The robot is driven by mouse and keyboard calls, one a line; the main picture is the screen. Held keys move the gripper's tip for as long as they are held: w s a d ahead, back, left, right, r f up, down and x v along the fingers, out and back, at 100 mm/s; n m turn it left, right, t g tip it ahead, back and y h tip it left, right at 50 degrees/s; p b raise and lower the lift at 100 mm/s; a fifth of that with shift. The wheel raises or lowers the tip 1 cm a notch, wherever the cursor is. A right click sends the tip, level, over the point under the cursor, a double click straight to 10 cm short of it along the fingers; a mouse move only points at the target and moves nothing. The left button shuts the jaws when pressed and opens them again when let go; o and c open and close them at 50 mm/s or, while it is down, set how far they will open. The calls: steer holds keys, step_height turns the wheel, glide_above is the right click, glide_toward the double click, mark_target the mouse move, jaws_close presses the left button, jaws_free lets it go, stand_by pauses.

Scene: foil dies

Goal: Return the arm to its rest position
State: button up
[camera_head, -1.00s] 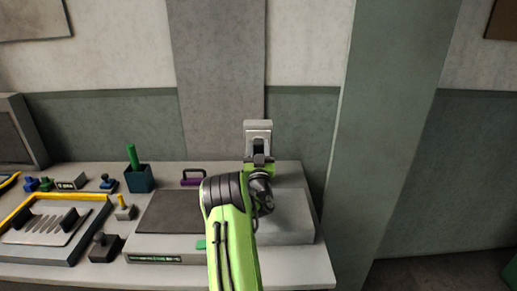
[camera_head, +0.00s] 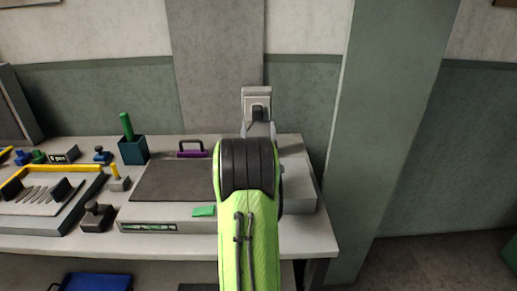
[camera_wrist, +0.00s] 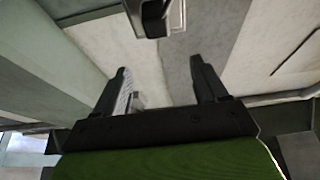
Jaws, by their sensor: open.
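My arm shows as a green link with a black joint in the head view, reaching forward over the right part of the bench. My gripper's far end is hidden behind the arm there. In the wrist view my gripper (camera_wrist: 160,88) is open, its two dark fingers apart with nothing between them. The wall and pillar lie beyond the fingers. A grey fixture with a dark middle (camera_head: 256,96) stands behind the arm at the wall; a dark part with a pale plate shows at the top of the wrist view.
On the bench (camera_head: 180,245) are a dark-topped grey box (camera_head: 165,181) with a green pad (camera_head: 203,211), a purple handle (camera_head: 192,154), a blue cup (camera_head: 132,152) with a green rod, and a tray with a yellow edge (camera_head: 60,168). A green pillar (camera_head: 385,130) stands at right.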

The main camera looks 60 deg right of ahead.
steer(key=a, duration=0.1)
steer(key=s+a+b, duration=0.1)
steer(key=shift+s+a, duration=0.2)
steer(key=shift+a, duration=0.2)
stand_by(0.3)
steer(key=w+a+f+n+y, duration=0.15)
steer(key=w+a+y, duration=0.35)
steer(key=a, duration=0.6)
steer(key=w+a+n+y, duration=0.2)
steer(key=w+a+y, duration=0.35)
steer(key=a, duration=0.55)
steer(key=s+a+f+n+g+y, duration=0.1)
steer(key=s+a+f+n+y, duration=0.15)
steer(key=s+a, duration=0.4)
steer(key=s+a+f+n+g+y, duration=0.2)
steer(key=s+a+n+y, duration=0.15)
steer(key=a, duration=0.55)
steer(key=s+a+f+n+g+y, duration=0.1)
steer(key=s+a+f+n+y, duration=0.25)
steer(key=a, duration=0.35)
step_height(320, 180, up, 17)
steer(key=s+p, duration=0.1)
steer(key=p, duration=1.5)
steer(key=shift+s+a+f+g, duration=0.2)
steer(key=shift+s+a+g, duration=0.05)
steer(key=shift+s+g, duration=0.1)
